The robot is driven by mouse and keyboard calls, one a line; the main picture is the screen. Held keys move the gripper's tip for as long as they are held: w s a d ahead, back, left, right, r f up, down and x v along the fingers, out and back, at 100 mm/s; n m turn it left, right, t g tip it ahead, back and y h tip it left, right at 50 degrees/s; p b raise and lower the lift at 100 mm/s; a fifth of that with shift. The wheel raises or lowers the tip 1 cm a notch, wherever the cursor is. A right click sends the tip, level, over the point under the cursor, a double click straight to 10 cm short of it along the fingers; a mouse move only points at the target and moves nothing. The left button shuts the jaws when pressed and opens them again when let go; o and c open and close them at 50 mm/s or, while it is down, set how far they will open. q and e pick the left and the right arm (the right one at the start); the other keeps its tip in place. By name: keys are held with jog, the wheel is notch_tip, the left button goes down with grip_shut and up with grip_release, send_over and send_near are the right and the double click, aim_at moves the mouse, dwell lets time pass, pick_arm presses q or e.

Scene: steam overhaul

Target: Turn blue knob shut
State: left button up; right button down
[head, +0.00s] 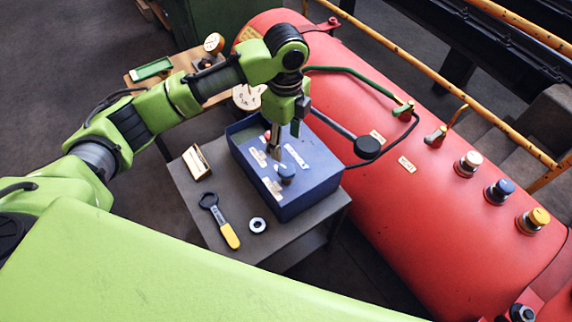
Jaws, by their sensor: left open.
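A blue knob (286,172) stands on top of a blue box (302,205), near its front side. My left gripper (274,152) is open and points down over the blue box, a little behind and left of the knob there. I cannot tell whether its fingertips touch the box top. A red knob (266,135) shows partly beside the gripper. My right gripper is not in view.
The box stands on a grey table (210,220) with a yellow-handled wrench (221,219), a ring (257,224) and a small wooden block (196,161). A yellow railing (430,70) runs behind.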

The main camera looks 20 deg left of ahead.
aim_at(286, 168)
pick_arm(q)
notch_tip(286, 168, down, 12)
jog(key=shift+r, duration=0.2)
jog(key=shift+r+p, duration=0.1)
jog(key=shift+p, duration=0.25)
jog(key=c, duration=1.1)
